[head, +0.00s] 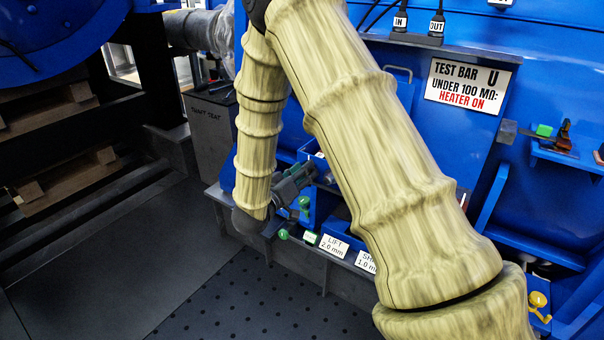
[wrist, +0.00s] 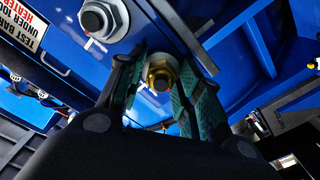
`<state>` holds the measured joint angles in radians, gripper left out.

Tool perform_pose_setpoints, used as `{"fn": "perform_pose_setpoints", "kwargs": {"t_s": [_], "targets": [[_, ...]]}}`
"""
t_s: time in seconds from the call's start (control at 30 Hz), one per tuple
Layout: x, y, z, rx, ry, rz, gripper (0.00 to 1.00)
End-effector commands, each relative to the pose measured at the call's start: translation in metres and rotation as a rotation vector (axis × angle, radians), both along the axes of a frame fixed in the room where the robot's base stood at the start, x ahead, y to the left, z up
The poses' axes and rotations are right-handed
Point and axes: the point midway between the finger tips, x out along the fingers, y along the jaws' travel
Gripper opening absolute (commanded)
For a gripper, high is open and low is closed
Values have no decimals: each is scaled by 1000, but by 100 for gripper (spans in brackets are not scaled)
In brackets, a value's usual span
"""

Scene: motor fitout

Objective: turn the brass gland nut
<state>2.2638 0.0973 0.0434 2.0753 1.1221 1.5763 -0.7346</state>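The brass gland nut (wrist: 161,73) shows in the wrist view, with a pale round end at its centre. It lies between the two green-padded fingertips of my gripper (wrist: 160,82), one on each side. In the head view my gripper (head: 296,182) is small and reaches up and right to the blue housing. The nut cannot be made out there.
A large grey hex nut (wrist: 97,20) on a white washer sits up and left of the brass nut. In the head view a blue housing (head: 480,130) carries a test-bar sign (head: 467,84). Dark floor (head: 120,270) is clear at left.

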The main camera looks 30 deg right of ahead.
Motion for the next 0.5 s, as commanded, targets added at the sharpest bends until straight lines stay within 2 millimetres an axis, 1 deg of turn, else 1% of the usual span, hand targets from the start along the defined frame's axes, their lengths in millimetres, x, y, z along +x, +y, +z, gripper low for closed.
{"fn": "perform_pose_setpoints", "kwargs": {"t_s": [0.07,0.1,0.23,0.3,0.5], "targets": [[0,0,0,0,0,0,33],[0,0,0,0,0,0,26],[0,0,0,0,0,0,2],[0,4,0,0,0,1,2],[0,1,0,6,-16,0,2]]}}
